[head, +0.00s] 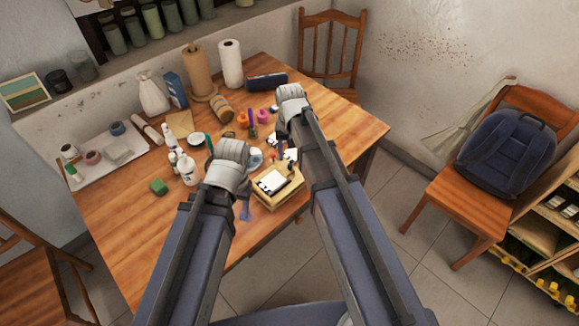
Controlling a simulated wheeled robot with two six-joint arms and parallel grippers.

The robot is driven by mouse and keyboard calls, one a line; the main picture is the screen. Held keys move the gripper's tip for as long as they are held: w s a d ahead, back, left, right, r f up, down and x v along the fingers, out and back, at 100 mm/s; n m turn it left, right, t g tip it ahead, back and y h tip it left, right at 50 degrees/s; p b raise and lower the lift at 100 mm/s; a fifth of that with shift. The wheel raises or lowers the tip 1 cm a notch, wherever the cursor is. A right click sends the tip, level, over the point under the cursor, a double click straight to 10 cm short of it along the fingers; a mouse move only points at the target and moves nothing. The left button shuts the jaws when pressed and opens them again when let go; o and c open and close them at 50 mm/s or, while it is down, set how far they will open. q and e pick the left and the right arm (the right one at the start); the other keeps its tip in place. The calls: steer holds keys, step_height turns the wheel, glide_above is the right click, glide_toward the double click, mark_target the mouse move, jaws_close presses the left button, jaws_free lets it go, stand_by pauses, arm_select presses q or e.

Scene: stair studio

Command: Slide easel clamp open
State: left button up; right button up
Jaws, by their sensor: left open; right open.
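My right gripper (291,103) is beyond the easel, toward the back right of the table. Both grippers are open, and neither visibly holds anything. My wrists largely hide the fingers.
Small coloured pots (262,116) stand near my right gripper. The table's front left is clear. A chair with a backpack (507,150) stands at right.

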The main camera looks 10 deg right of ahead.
mark_target(290, 165)
arm_select(q)
step_height(290, 165, down, 4)
steer(key=b, duration=0.3)
steer(key=shift+f, duration=0.15)
arm_select(e)
step_height(290, 165, down, 4)
steer(key=shift+f, duration=0.2)
steer(key=shift+r, duration=0.1)
jaws_close()
stand_by(0.7)
